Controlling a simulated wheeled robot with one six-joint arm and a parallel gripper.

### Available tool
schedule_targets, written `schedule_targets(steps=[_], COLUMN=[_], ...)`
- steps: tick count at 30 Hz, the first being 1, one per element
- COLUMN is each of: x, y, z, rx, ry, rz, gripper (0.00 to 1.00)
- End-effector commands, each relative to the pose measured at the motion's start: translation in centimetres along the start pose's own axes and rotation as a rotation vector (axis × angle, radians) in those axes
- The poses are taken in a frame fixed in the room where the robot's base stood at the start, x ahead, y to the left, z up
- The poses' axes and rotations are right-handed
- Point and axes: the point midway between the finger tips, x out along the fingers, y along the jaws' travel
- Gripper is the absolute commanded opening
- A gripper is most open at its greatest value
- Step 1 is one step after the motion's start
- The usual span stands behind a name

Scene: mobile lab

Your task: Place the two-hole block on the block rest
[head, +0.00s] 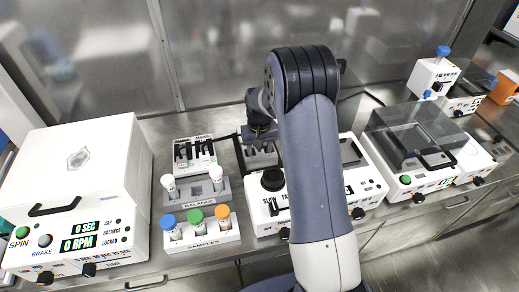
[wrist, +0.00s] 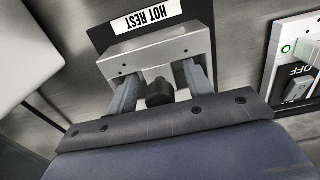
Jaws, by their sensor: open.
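A grey metal block (wrist: 160,55) with small dark dots on its face sits at a dark pad labelled HOT REST (wrist: 100,38) in the wrist view. A black knob (wrist: 158,92) sticks out from the block toward me. My gripper (wrist: 158,86) is open, with one finger on each side of the knob and the fingertips close to the block. I cannot tell whether they touch it. The block's holes cannot be made out. In the head view my gripper (head: 262,132) is at the dark pad (head: 248,160), and my arm hides much of this spot.
A white device with a black knob (head: 272,179) stands just in front and right of the pad. A balance rack (head: 195,190) and a sample rack (head: 201,236) with capped tubes stand to the left, beside a large white centrifuge (head: 80,180). A clear-lidded device (head: 420,140) stands right.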

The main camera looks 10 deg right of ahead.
Motion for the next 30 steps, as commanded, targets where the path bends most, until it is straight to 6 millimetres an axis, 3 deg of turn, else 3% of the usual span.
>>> schedule_targets(steps=[8,21,30], x=[-0.8,-9.5,-12.2], y=[0.0,0.0,0.0], z=[-0.1,-0.1,0.0], rx=[0.000,0.000,0.000], ry=[0.002,0.005,0.000], rz=[0.000,0.000,0.000], gripper=[0.49,0.49,0.49])
